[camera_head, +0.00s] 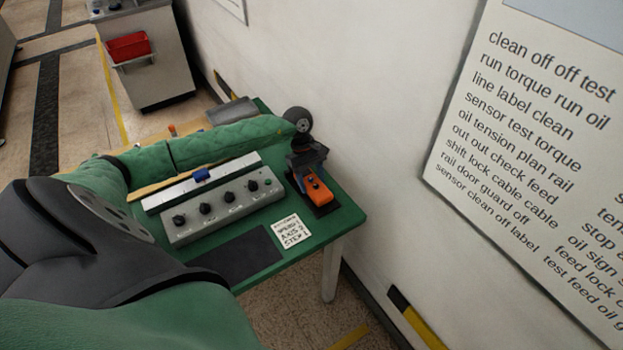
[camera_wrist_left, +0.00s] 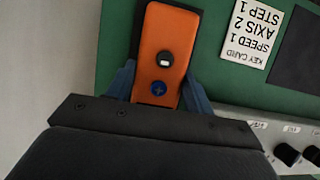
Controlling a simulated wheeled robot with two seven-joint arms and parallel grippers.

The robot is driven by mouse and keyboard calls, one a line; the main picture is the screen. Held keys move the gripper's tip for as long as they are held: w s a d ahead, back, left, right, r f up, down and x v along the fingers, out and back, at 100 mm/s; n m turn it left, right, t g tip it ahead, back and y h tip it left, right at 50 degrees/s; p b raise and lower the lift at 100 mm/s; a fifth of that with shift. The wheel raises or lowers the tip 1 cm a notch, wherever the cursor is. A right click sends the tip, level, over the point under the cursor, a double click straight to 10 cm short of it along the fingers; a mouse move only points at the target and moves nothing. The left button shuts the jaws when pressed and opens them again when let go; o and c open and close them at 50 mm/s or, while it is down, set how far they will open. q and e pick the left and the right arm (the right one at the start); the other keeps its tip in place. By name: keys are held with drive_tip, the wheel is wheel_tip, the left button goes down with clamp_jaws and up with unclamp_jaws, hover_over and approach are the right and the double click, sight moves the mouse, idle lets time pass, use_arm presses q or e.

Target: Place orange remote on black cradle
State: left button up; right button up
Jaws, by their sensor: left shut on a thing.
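The orange remote (camera_head: 317,189) is at the right end of the green table, with the black cradle (camera_head: 327,208) showing around and below it. In the left wrist view the remote (camera_wrist_left: 165,50) has a white-topped button and a blue button, and dark cradle edges (camera_wrist_left: 193,20) show beside it. My right gripper is not in view.
A grey control panel (camera_head: 222,211) with several black knobs stands left of the cradle. A printed card (camera_head: 291,232) and a dark mat (camera_head: 238,256) lie in front. A white wall (camera_head: 385,120) rises close on the right.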

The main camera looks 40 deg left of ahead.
use_arm(q)
drive_tip(key=shift+f, duration=0.45)
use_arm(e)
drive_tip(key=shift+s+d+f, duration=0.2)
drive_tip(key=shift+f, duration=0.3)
use_arm(q)
drive_tip(key=shift+f, duration=0.1)
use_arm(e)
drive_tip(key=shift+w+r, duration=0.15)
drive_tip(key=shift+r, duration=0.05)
use_arm(q)
drive_tip(key=o, duration=1.2)
drive_tip(key=shift+o, duration=0.2)
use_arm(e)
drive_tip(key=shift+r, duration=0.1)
